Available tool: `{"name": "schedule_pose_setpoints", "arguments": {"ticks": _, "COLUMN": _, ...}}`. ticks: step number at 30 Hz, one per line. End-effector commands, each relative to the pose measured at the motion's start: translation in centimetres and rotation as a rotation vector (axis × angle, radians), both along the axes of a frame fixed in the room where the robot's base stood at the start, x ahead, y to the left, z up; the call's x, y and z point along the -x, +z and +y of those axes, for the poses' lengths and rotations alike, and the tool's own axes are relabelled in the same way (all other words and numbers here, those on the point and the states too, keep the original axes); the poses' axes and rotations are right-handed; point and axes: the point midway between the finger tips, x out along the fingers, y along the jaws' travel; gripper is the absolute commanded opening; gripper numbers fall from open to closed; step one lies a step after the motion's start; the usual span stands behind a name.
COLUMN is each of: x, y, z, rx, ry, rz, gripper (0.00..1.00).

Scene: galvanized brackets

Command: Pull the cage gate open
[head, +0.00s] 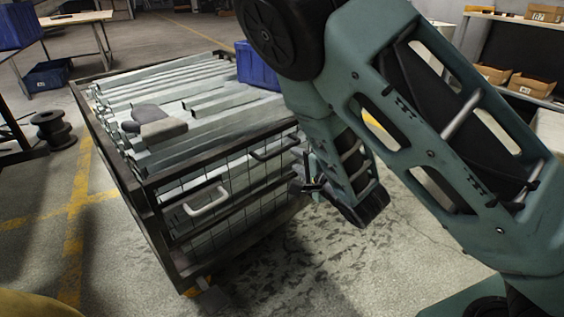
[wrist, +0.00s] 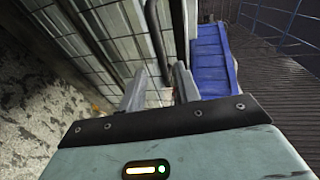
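The wire cage (head: 165,181) stands at left in the head view, loaded with galvanized brackets. Its mesh front, the gate, carries a pale handle (head: 206,199) at the left and a dark bar handle (head: 274,150) near the upper right. My gripper (head: 308,187) is low beside the right end of that front, partly hidden by my wrist. In the wrist view my gripper (wrist: 160,88) has its two fingers apart, with a dark cage post (wrist: 156,38) and mesh (wrist: 105,40) beyond them. I cannot tell whether they touch. The gate looks closed.
Dark grey gloves or pads (head: 155,124) lie on the brackets. A black spool (head: 53,130) is at left. The stained floor (head: 290,270) before the cage is clear.

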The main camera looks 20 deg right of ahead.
Motion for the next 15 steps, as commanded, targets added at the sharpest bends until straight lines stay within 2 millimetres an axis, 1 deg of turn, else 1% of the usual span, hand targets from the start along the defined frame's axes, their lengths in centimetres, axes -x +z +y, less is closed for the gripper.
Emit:
{"name": "schedule_pose_setpoints", "arguments": {"ticks": 1, "x": -0.2, "y": -0.6, "z": 0.1, "rx": -0.003, "ry": 0.0, "rz": -0.004, "gripper": 0.33}}
{"name": "schedule_pose_setpoints", "arguments": {"ticks": 3, "x": -0.9, "y": -0.6, "z": 0.2, "rx": -0.001, "ry": 0.001, "rz": -0.003, "gripper": 0.33}}
{"name": "schedule_pose_setpoints", "arguments": {"ticks": 9, "x": -4.9, "y": -1.2, "z": 1.0, "rx": 0.001, "ry": 0.001, "rz": -0.002, "gripper": 0.33}}
{"name": "schedule_pose_setpoints", "arguments": {"ticks": 15, "x": -7.6, "y": -1.7, "z": 1.5, "rx": 0.001, "ry": 0.0, "rz": 0.001, "gripper": 0.33}}
